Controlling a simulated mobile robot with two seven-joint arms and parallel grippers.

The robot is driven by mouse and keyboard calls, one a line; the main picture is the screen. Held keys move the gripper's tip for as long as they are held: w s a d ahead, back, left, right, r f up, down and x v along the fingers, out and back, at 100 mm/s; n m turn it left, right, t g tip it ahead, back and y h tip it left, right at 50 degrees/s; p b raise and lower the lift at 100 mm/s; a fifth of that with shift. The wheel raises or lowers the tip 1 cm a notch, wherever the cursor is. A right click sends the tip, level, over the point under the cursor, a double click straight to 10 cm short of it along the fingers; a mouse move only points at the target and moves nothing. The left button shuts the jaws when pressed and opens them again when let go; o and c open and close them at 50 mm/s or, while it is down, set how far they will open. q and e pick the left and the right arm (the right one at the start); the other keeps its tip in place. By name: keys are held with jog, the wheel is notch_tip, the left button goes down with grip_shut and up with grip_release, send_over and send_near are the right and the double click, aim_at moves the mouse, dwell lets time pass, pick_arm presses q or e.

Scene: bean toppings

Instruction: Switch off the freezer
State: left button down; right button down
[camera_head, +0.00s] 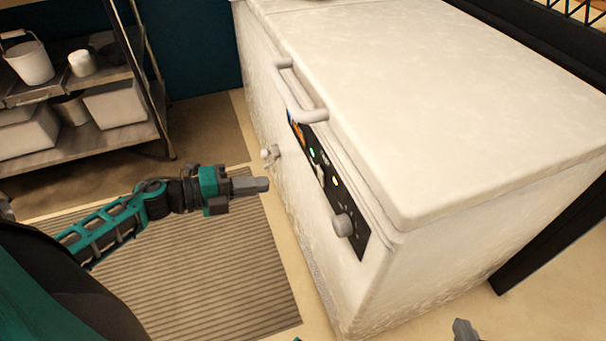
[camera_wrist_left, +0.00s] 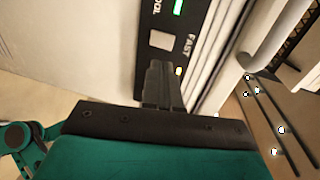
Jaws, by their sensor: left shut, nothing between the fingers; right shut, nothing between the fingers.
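The freezer (camera_head: 430,90) is a large white chest with its lid shut and a grey handle (camera_head: 296,97) on the front. Its black control panel (camera_head: 362,232) carries lit green and amber lights and a grey round knob (camera_head: 343,225). My left gripper (camera_head: 266,184) is shut and empty, in front of the panel. In the left wrist view its fingertips (camera_wrist_left: 161,72) overlap the panel just below a grey square switch (camera_wrist_left: 161,40) by the word FAST; I cannot tell whether they touch. My right gripper (camera_head: 463,328) is shut, its tip only just showing at the bottom edge.
A metal shelf (camera_head: 80,143) with white bins and a bucket stands at the back left. A ribbed grey mat (camera_head: 210,270) lies on the floor before the freezer. A small grey valve (camera_head: 269,153) juts from the freezer front. Dark beams stand at the right.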

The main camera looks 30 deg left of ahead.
aim_at(318, 172)
pick_arm(q)
jog(key=r+x, duration=0.2)
jog(key=x, duration=0.8)
jog(key=shift+f+b, duration=0.35)
jog(key=shift+f, duration=0.1)
jog(key=shift+w+d, duration=0.1)
jog(key=shift+w, duration=0.05)
jog(key=shift+r, duration=0.15)
jog(key=p, duration=0.3)
jog(key=shift+w+d+r+g, duration=0.2)
jog(key=shift+r+g, duration=0.1)
jog(key=shift+r, duration=0.1)
jog(key=shift+f+b, duration=0.45)
jog(key=shift+a, duration=0.1)
